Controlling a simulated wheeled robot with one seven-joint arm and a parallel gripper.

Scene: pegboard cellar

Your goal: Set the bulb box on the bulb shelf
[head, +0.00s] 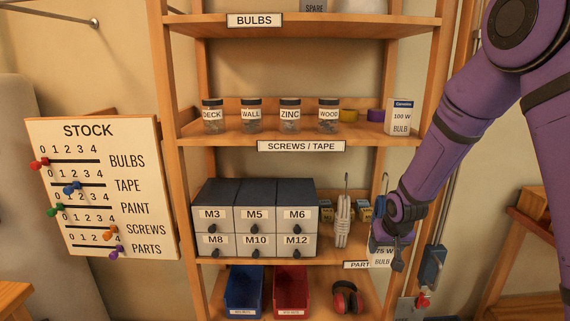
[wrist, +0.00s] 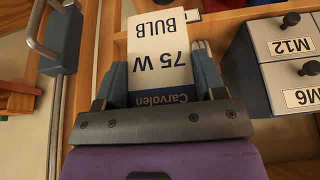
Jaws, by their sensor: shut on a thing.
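My gripper (head: 392,232) is at the right end of the parts shelf. It is shut on a white and blue 75 W bulb box (head: 381,258), which also shows between the fingers in the wrist view (wrist: 158,50). I cannot tell whether the box touches the shelf. A second bulb box, marked 100 W (head: 400,117), stands upright at the right end of the screws / tape shelf (head: 225,139). The bulb shelf (head: 350,28), with its BULBS label, is the top one in the head view; only its front part shows, with a box marked SPARE (head: 313,6) on it.
Several labelled jars stand on the screws / tape shelf, with yellow and purple tape rolls. Blue and red bins (head: 291,292) and red earmuffs (head: 347,297) sit below. A stock board (head: 100,185) stands left.

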